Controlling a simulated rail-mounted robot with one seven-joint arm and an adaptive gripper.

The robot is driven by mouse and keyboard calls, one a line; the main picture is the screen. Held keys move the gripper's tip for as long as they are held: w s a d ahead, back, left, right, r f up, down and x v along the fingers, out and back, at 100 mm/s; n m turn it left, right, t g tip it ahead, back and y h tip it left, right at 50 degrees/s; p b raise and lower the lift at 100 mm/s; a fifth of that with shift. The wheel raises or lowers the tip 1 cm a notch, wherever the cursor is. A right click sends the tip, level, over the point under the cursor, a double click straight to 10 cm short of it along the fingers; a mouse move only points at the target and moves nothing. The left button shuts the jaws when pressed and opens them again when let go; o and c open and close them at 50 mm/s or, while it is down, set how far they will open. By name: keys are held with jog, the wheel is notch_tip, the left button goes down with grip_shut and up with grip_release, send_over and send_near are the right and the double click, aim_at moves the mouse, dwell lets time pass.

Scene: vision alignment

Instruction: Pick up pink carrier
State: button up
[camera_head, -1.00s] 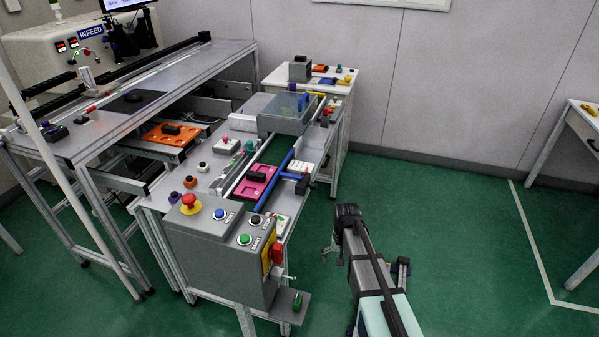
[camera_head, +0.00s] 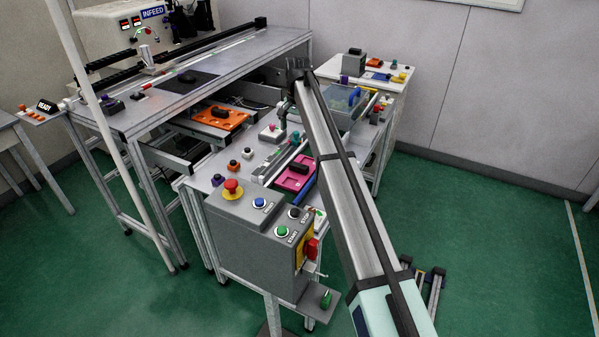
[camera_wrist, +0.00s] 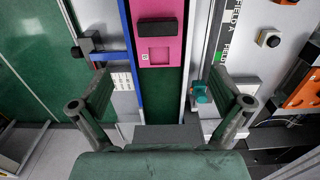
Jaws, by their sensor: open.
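The pink carrier (camera_head: 290,179) lies flat in the channel of the middle bench in the head view, partly hidden behind my arm. It has a black block on top. In the wrist view the pink carrier (camera_wrist: 158,54) is at the top middle, beyond my fingertips, with the black block and a square recess showing. My gripper (camera_wrist: 162,92) is open and empty, its two fingers wide apart on either side of the channel. In the head view my gripper (camera_head: 287,112) is above the bench and small, so its fingers are hard to make out.
A blue rail (camera_wrist: 132,60) borders the carrier's left side in the wrist view. A grey control box (camera_head: 258,235) with buttons stands at the bench's near end. A clear bin (camera_head: 343,105) sits behind my arm. An orange carrier (camera_head: 220,117) lies under the infeed table at left.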

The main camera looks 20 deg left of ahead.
jog(key=p, duration=0.2)
send_over(299, 165)
jog(key=f, duration=1)
jog(key=shift+a, duration=0.2)
jog(key=shift+d+f+p, duration=0.2)
jog(key=shift+f+p, duration=1.1)
jog(key=shift+f, duration=1.4)
jog(key=c, duration=1.4)
